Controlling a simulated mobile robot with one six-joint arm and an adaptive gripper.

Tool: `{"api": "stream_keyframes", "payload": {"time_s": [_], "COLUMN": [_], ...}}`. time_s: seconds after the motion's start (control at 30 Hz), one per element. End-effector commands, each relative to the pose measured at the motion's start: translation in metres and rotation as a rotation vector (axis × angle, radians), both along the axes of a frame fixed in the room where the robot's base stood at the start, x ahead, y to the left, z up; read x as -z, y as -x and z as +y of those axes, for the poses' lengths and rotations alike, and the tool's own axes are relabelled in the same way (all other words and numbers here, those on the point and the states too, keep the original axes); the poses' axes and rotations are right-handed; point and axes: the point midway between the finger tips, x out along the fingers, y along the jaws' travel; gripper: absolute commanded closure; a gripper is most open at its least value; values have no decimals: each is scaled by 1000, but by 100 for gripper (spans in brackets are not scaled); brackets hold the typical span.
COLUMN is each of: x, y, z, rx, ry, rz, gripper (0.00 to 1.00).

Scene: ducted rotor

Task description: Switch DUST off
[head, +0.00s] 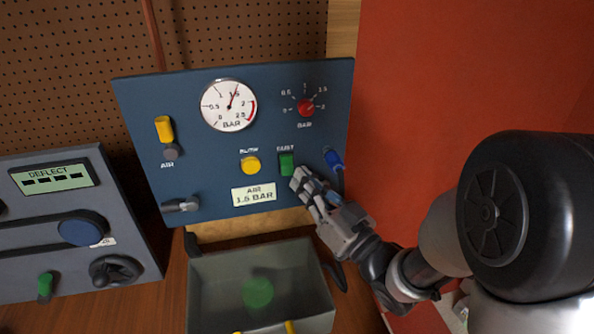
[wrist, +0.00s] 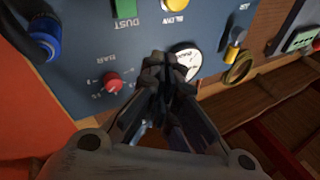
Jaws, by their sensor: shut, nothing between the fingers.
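The DUST switch (head: 287,163) is a green rocker under its label on the blue panel (head: 200,110). The DUST switch also shows at the top edge of the wrist view (wrist: 125,9), partly cut off. I cannot tell its on or off position. My gripper (head: 297,180) is shut and empty, with its fingertips just below and right of the switch in the head view. I cannot tell whether they touch it. In the wrist view my gripper (wrist: 165,66) points at the panel, with the switch above and left of the tips.
A yellow BLOW button (head: 250,166) sits just left of the switch. A blue fitting (head: 333,160) is at right, a red BAR knob (head: 306,107) and gauge (head: 228,105) above. A grey tray (head: 215,300) stands below. A red wall (head: 430,70) is at right.

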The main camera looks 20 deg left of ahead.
Motion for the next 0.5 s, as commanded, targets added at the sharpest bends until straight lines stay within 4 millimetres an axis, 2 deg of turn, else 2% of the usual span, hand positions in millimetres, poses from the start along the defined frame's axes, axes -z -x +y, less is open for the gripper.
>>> {"api": "stream_keyframes", "payload": {"time_s": [0.27, 0.5], "x": [2, 15], "y": [-4, -26], "z": [2, 16], "rx": [1, 1], "ry": [1, 3], "rz": [0, 0], "gripper": [100, 100]}}
